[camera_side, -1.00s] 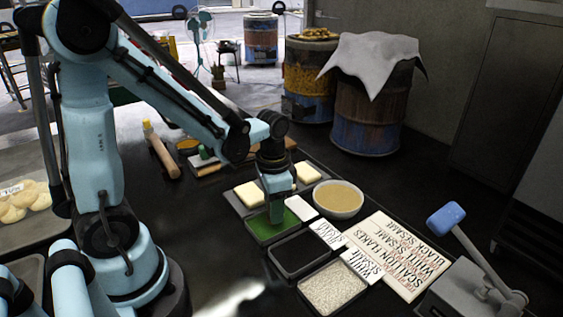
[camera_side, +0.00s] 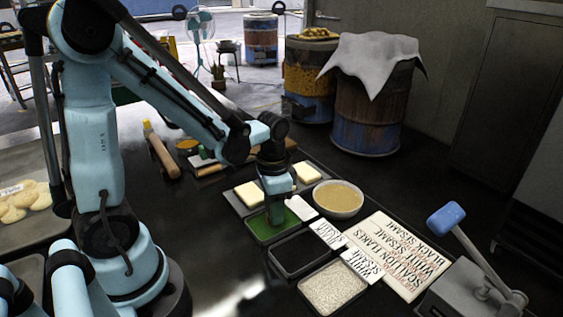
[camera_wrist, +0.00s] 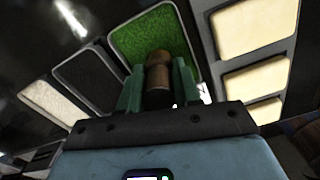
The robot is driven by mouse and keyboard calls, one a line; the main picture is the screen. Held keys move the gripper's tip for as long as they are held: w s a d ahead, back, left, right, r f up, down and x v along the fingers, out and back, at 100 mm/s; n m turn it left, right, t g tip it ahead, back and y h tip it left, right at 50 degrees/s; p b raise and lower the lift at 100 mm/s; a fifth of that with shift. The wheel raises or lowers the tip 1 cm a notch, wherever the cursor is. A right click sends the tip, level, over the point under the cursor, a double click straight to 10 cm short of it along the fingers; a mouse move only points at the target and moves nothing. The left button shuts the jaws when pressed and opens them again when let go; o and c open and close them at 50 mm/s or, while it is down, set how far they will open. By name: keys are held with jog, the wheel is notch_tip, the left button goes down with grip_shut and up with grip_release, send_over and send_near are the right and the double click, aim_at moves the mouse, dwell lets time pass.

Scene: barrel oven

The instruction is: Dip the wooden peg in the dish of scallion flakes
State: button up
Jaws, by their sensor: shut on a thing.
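The wooden peg (camera_wrist: 158,75) is held between the two green fingers of my gripper (camera_wrist: 157,85) in the wrist view. My gripper also shows in the side view (camera_side: 276,218), pointing down over the dish of scallion flakes (camera_side: 259,231). The dish is a dark rectangular tray filled with green, and it also shows in the wrist view (camera_wrist: 135,42). The peg's end overlaps the green in the wrist view. I cannot tell whether it touches the flakes. The peg is hidden by the fingers in the side view.
A black-filled tray (camera_side: 299,254) and a white sesame tray (camera_side: 332,287) sit in front of the green dish. A bowl (camera_side: 338,199) stands to its right, with pale blocks (camera_side: 249,194) behind.

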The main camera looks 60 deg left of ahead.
jog(key=shift+f, duration=0.4)
dwell(1.1)
jog(key=shift+r, duration=3.55)
